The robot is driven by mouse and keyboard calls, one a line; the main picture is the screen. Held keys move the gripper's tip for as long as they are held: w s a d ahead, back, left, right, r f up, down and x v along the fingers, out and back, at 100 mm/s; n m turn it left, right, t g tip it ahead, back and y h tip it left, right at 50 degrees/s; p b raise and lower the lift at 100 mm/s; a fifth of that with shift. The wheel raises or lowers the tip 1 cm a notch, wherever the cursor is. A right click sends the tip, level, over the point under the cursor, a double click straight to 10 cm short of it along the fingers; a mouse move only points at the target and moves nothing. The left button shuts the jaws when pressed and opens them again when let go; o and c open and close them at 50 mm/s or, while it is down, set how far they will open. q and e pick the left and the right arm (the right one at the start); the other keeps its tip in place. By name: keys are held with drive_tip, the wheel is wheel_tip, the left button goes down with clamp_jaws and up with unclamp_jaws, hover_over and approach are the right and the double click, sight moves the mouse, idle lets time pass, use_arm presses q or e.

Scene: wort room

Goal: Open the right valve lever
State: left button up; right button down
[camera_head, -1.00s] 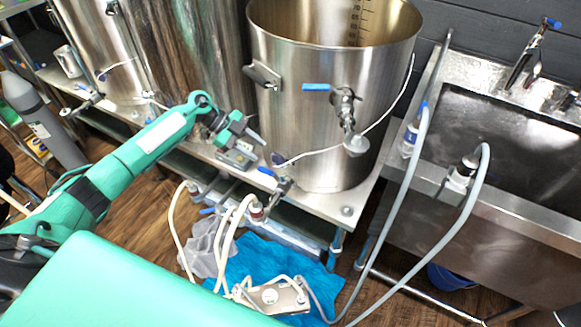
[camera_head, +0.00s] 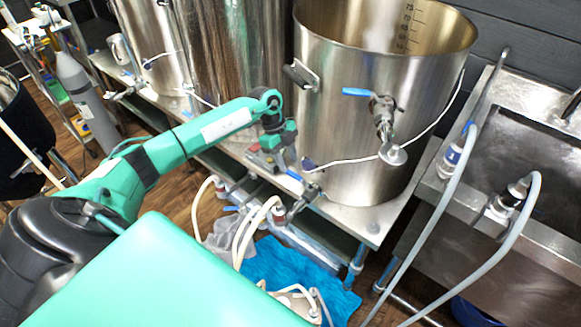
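The large steel kettle (camera_head: 345,130) on the right carries a valve with a blue lever (camera_head: 356,92) that points left, roughly level. A lower blue lever (camera_head: 294,175) sits on a small valve (camera_head: 309,192) at the shelf edge, in front of the kettle. My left gripper (camera_head: 273,160) points down beside the kettle's lower left side, just above and left of the lower lever. It appears apart from both levers. Its finger gap is too small and cluttered to read. My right gripper is not in view.
Pale hoses (camera_head: 240,225) hang below the shelf edge over a blue cloth (camera_head: 285,268). A steel sink (camera_head: 530,150) with grey hoses (camera_head: 440,205) stands at the right. More kettles (camera_head: 225,50) stand behind my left arm. A grey cylinder (camera_head: 88,100) is at far left.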

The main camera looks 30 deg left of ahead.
sight(293, 173)
use_arm(q)
drive_tip(key=shift+x, duration=1.5)
drive_tip(key=shift+c, duration=0.2)
clamp_jaws()
